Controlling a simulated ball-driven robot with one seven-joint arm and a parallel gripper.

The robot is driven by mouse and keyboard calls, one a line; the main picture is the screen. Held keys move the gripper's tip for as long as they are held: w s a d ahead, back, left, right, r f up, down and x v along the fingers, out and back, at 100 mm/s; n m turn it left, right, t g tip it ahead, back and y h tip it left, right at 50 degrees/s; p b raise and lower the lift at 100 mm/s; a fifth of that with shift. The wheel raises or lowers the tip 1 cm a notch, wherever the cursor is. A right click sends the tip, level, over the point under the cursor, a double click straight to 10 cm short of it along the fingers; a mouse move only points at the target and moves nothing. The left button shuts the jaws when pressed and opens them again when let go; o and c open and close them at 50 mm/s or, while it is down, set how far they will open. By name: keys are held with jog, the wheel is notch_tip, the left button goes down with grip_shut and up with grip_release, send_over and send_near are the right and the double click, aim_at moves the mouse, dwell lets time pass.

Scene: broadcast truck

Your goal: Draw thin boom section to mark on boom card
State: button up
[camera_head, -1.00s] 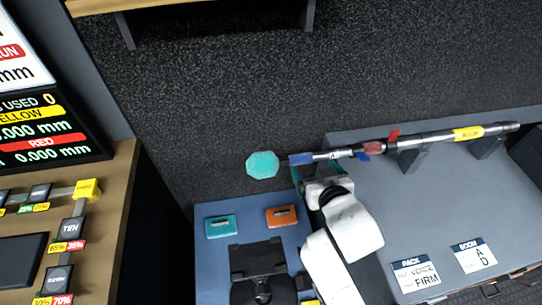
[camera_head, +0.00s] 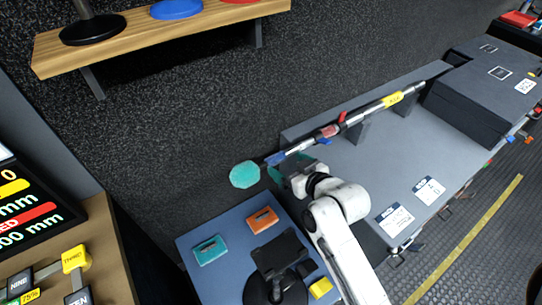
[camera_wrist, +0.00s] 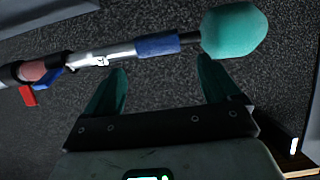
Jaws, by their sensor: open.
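The boom pole (camera_head: 355,118) lies on dark supports above the grey bench, with a yellow label, a red collar and a thin silver section towards the left. A blue sleeve (camera_wrist: 157,45) and a teal foam tip (camera_head: 244,174) end it; the foam tip also shows in the wrist view (camera_wrist: 234,30). My gripper (camera_wrist: 163,85) is open, its two teal fingers pointing at the thin section and blue sleeve.
Another white card (camera_head: 394,218) lies beside it. Teal (camera_head: 209,250) and orange (camera_head: 262,219) blocks sit on the blue surface left of my arm. A wooden shelf (camera_head: 190,22) hangs above, and a dark case (camera_head: 475,105) stands at the right.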

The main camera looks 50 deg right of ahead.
aim_at(277, 158)
jog(key=x, duration=0.7)
jog(key=shift+w+d+f+p, duration=0.15)
jog(key=shift+w+p, duration=0.1)
jog(key=shift+p, duration=0.15)
